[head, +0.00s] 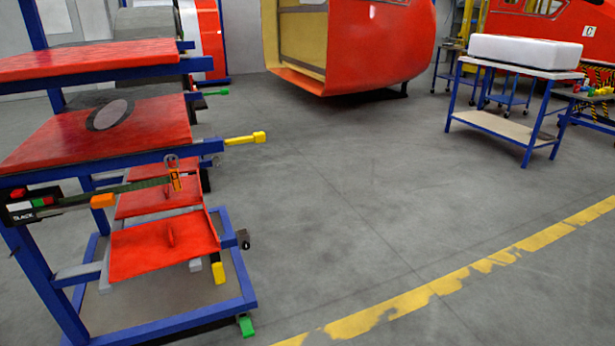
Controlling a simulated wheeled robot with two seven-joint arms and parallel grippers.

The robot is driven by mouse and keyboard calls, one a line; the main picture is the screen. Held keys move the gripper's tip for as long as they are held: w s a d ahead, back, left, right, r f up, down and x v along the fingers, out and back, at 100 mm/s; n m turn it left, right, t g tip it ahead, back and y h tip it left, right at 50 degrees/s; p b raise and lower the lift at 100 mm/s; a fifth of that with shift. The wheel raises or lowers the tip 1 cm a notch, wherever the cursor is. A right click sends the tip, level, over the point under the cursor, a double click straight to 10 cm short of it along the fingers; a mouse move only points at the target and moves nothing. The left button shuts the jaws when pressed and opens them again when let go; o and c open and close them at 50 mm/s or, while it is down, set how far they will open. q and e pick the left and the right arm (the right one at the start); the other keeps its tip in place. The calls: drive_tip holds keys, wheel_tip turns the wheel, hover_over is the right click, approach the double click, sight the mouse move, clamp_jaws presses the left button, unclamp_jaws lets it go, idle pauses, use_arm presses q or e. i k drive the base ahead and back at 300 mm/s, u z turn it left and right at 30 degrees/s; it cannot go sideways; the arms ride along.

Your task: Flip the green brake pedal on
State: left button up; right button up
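A small green pedal (246,326) sits low at the front right corner of the blue rack's base frame (170,325), close to the floor. I cannot tell its exact tilt at this size. The blue rack stands at the left of the head view and carries red panels (165,245) on several levels. Neither of my grippers shows in the head view.
Yellow-tipped (246,139) and green-tipped (215,92) bars stick out from the rack's right side. A red nosecone (385,45) stands at the back. A blue table (510,117) holds a white block (525,52). The grey floor (340,190) between is clear.

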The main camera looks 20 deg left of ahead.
sight(245, 324)
drive_tip(key=z, duration=0.75)
drive_tip(key=i, duration=3.7)
drive_tip(key=u, duration=3.6)
